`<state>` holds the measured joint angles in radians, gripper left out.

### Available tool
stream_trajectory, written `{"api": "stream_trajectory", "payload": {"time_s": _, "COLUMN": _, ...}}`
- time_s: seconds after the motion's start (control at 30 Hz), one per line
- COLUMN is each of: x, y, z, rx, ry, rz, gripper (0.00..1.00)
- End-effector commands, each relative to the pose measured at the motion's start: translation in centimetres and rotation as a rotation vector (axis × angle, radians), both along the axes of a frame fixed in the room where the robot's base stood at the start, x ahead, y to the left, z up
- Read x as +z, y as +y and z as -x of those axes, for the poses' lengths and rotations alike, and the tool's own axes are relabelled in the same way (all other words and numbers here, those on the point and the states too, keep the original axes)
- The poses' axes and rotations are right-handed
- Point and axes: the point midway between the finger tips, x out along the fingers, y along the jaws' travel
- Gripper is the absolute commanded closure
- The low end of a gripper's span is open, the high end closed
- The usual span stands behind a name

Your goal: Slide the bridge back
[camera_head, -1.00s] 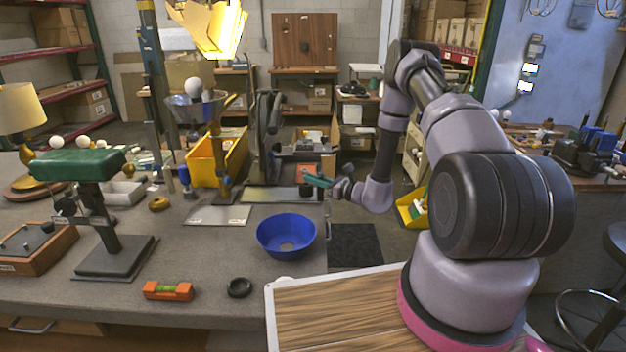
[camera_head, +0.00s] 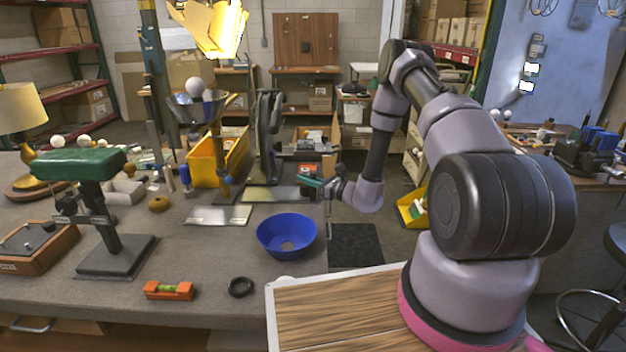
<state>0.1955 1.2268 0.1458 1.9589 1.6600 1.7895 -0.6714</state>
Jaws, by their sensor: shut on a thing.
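My gripper (camera_head: 311,182), with teal fingers, is at the far right end of the grey workbench (camera_head: 200,260), behind the blue bowl (camera_head: 287,236). It is shut on a small dark part that its fingers mostly hide. The gap between the fingers is too small to see.
An orange-and-black box (camera_head: 308,170) is close behind my gripper. A dark upright machine (camera_head: 266,140) and a yellow bin (camera_head: 217,160) stand to the left. A metal plate (camera_head: 218,215) lies flat in front.

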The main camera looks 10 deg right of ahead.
Motion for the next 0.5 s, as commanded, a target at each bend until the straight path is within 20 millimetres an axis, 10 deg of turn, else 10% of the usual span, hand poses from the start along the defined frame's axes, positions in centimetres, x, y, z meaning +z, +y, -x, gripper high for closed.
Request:
{"api": "stream_trajectory", "payload": {"time_s": 0.3, "x": 0.8, "y": 8.9, "z": -2.2, "rx": -0.001, "ry": -0.015, "rz": -0.011, "gripper": 1.00}}
{"api": "stream_trajectory", "payload": {"time_s": 0.5, "x": 0.8, "y": 10.8, "z": -2.6, "rx": -0.004, "ry": -0.014, "rz": -0.010, "gripper": 1.00}}
